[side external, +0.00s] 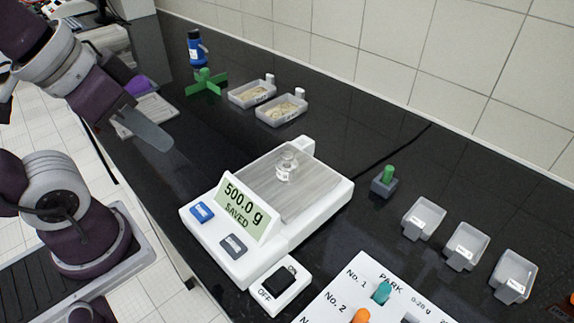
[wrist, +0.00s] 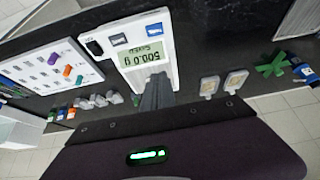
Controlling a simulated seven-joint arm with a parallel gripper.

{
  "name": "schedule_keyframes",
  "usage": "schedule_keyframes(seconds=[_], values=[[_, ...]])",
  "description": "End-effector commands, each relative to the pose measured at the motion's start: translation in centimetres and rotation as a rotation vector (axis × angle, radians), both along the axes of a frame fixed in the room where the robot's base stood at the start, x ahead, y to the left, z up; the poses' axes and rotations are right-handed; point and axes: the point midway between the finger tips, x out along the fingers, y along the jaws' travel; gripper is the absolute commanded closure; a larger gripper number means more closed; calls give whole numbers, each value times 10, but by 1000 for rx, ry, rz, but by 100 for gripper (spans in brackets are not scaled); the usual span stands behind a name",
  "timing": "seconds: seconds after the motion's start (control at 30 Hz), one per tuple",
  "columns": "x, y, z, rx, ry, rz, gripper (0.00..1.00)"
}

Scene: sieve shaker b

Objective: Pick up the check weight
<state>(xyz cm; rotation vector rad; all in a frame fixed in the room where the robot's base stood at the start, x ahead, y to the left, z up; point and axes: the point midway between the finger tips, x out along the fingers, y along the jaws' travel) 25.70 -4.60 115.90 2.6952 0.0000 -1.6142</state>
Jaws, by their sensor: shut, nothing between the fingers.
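The check weight (side external: 287,167) is a small shiny metal cylinder with a knob on top. It stands upright on the grey pan (side external: 262,200) of the white balance, toward the pan's back. The balance display (side external: 246,207) reads "500.0 g SAVED", and it also shows in the wrist view (wrist: 143,54). My gripper (side external: 165,145) is shut and empty, in the air to the left of the balance and apart from the weight. In the wrist view my shut fingers (wrist: 157,82) cover much of the pan, and I cannot make out the weight there.
A power switch block (side external: 280,285) and a white peg board (side external: 365,293) are in front of the balance. Small clear bins (side external: 467,245) and a green-knobbed block (side external: 385,182) stand right. Two sample trays (side external: 281,108), a green cross-shaped piece (side external: 206,83) and a blue bottle (side external: 197,47) stand behind.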

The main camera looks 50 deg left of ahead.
Motion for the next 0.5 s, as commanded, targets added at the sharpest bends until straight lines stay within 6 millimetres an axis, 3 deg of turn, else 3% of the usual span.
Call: schedule_keyframes(seconds=[0.43,0.5], values=[[0,0,0,0,0,0,100],[0,0,0,0,0,0,88]])
